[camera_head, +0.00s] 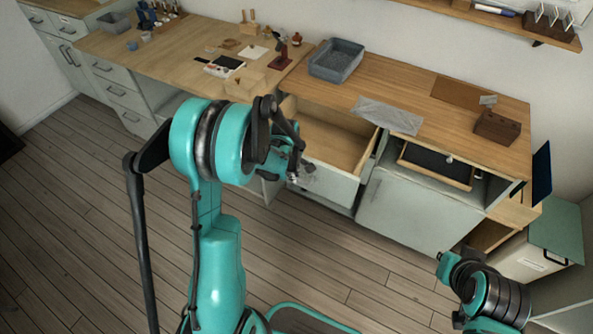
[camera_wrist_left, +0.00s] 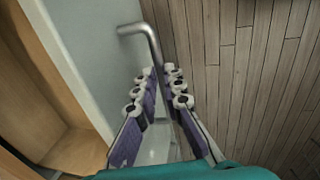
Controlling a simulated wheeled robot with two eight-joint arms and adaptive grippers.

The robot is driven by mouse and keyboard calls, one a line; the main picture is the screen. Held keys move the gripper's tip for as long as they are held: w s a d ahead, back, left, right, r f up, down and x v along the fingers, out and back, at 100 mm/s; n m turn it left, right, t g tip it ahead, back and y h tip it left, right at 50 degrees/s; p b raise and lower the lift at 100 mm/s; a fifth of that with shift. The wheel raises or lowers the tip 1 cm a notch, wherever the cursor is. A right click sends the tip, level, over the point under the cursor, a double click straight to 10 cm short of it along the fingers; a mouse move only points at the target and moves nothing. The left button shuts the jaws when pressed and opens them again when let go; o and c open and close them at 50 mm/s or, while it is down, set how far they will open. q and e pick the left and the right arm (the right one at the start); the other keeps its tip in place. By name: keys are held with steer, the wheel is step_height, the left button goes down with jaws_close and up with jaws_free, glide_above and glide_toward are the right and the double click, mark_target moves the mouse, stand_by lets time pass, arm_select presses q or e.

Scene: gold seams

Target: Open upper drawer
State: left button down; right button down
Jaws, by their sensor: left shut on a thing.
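The upper drawer (camera_head: 335,184) is pulled well out from under the wooden worktop, and its bare wooden inside shows. In the left wrist view its pale front (camera_wrist_left: 88,42) and part of the wooden inside show at the left. Its metal bar handle (camera_wrist_left: 148,38) stands off the front. My left gripper (camera_head: 300,174) is at the drawer front, partly hidden by its own wrist. In the wrist view the left gripper's (camera_wrist_left: 160,92) purple-and-white fingers are shut on the handle, one on each side. My right arm shows at the lower right; its gripper is not visible.
A cabinet door (camera_head: 405,208) is right of the drawer, below a small tray-like drawer (camera_head: 436,166). The worktop holds a grey bin (camera_head: 337,62), a clear sheet (camera_head: 388,115) and a brown block (camera_head: 497,127). The plank floor (camera_head: 330,270) in front is mostly clear.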

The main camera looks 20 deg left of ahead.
arm_select(q)
steer(key=shift+s, duration=0.2)
steer(key=c, duration=1.6)
jaws_free()
steer(key=shift+r, duration=0.1)
step_height(320, 180, up, 12)
steer(key=s, duration=0.2)
steer(key=shift+f, duration=0.2)
steer(key=shift+s, duration=0.1)
steer(key=s+d+r+m+t, duration=0.2)
steer(key=s+d+r+m, duration=0.1)
steer(key=s+m, duration=0.5)
steer(key=s+d+r+m+t, duration=0.3)
steer(key=s+d+m, duration=0.3)
steer(key=s+m, duration=0.2)
steer(key=shift+s+d+r+m, duration=0.2)
steer(key=shift+r+m, duration=0.15)
steer(key=shift+m, duration=0.25)
